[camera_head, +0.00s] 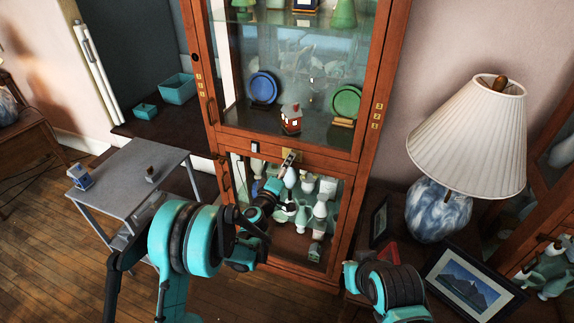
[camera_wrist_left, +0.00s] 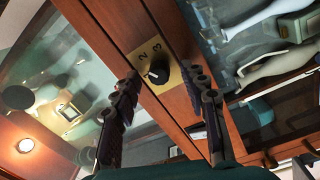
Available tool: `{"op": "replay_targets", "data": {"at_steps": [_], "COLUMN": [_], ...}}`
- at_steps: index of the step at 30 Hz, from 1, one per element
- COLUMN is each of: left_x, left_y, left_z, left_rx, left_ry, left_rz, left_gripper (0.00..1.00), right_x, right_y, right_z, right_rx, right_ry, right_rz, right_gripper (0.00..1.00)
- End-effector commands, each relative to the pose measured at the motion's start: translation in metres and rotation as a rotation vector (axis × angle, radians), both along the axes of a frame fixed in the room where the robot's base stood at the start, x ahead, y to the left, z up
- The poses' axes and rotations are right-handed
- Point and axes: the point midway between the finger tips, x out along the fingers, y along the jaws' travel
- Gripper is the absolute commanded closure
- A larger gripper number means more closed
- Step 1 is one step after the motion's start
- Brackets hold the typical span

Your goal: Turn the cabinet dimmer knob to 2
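The plate (camera_head: 293,153) is on the wooden rail of the cabinet (camera_head: 265,146) in the head view, where the knob is hard to make out. My left gripper (camera_wrist_left: 163,78) is open, its dark fingers on either side of the knob, with gaps. In the head view my left gripper (camera_head: 287,163) reaches the rail. My right gripper is not in view.
Glass panes above and below the rail enclose plates, figurines and vases. A grey side table (camera_head: 130,180) stands left. A lamp (camera_head: 470,140) and picture frames (camera_head: 470,284) stand right, near my right arm. Wooden floor shows at lower left.

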Motion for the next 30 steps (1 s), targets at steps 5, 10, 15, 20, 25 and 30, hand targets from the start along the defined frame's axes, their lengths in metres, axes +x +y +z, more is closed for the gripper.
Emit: {"op": "replay_targets", "data": {"at_steps": [5,10,15,20,25,30], "left_x": [-0.001,-0.016,-0.043,-0.062,-0.068,-0.067], "left_y": [0.000,0.008,0.022,0.030,0.033,0.033], "left_z": [0.000,-0.001,-0.002,-0.003,-0.004,-0.004], "left_rx": [0.000,0.001,0.001,0.000,0.000,0.000], "left_ry": [0.000,0.000,-0.001,0.000,0.000,0.000], "left_rz": [0.000,0.001,0.001,0.000,0.000,0.000], "left_gripper": [0.57,0.57,0.57,0.57,0.57,0.57], "right_x": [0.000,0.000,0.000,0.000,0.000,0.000], "right_y": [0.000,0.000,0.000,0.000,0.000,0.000], "right_z": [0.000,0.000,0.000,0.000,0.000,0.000], "right_rx": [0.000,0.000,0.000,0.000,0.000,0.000], "right_ry": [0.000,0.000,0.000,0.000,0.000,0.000], "right_rz": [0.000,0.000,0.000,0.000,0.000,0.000], "right_gripper": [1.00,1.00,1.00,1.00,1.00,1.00]}}
